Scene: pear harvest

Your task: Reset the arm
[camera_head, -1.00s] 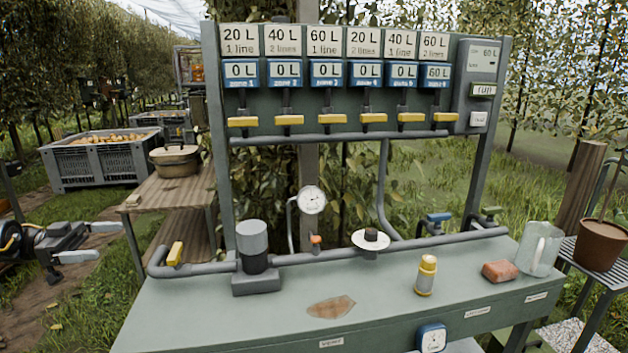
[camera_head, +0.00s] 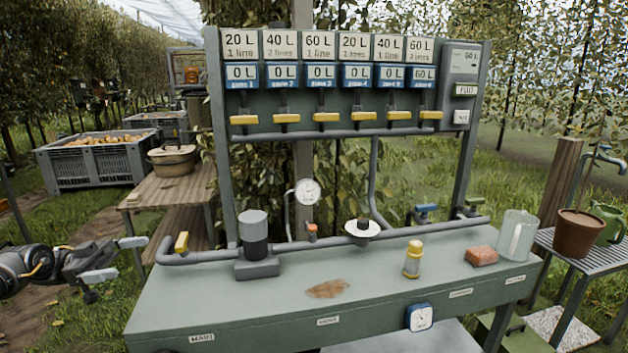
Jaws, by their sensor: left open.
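My left gripper (camera_head: 117,259) is at the left edge of the head view, beside the left end of the green bench (camera_head: 240,310). Its two fingers are spread apart with nothing between them. It is apart from the bench and the pipe. My right gripper is not in the view. The irrigation panel (camera_head: 345,95) stands behind the bench, with a row of yellow valve handles (camera_head: 326,117) under blue zone displays. The last display on the right reads 60 L and the others read 0 L.
On the bench are a grey pump cylinder (camera_head: 254,235), a yellow-capped bottle (camera_head: 413,259), a red-brown block (camera_head: 481,256) and a clear jug (camera_head: 517,236). A wooden side table (camera_head: 165,193) with a pot stands left. A plant pot (camera_head: 578,233) stands right. The bench front is mostly clear.

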